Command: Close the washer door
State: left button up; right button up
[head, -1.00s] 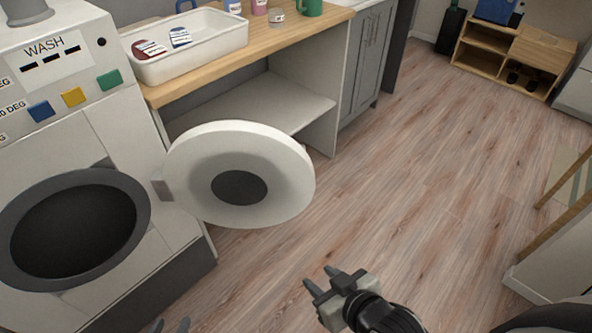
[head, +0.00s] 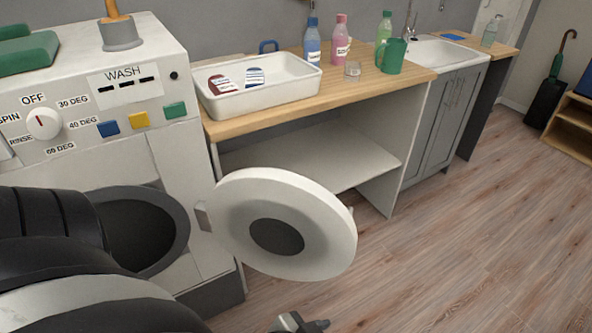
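The washer (head: 175,150) stands at the left with its round opening (head: 140,235) uncovered and dark inside. Its white door (head: 235,215), with a dark centre, is swung wide open to the right of the opening, on a hinge at the door's left edge. My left arm crosses the lower left foreground and hides part of the opening and the washer front. A gripper tip, which looks like my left gripper (head: 308,322), shows at the bottom edge below the door, apart from it and mostly cut off. My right gripper is out of view.
A wooden counter (head: 415,79) runs right of the washer, with a white tray (head: 262,100), bottles and a green mug (head: 391,56) on it. An open shelf space lies below, behind the door. The wooden floor (head: 450,250) to the right is clear.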

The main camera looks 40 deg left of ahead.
aim_at(284, 224)
jog(key=i, duration=2.95)
jog(key=u, duration=4.85)
jog(key=k, duration=1)
jog(key=z, duration=0.5)
jog(key=i, duration=0.45)
jog(key=z, duration=0.1)
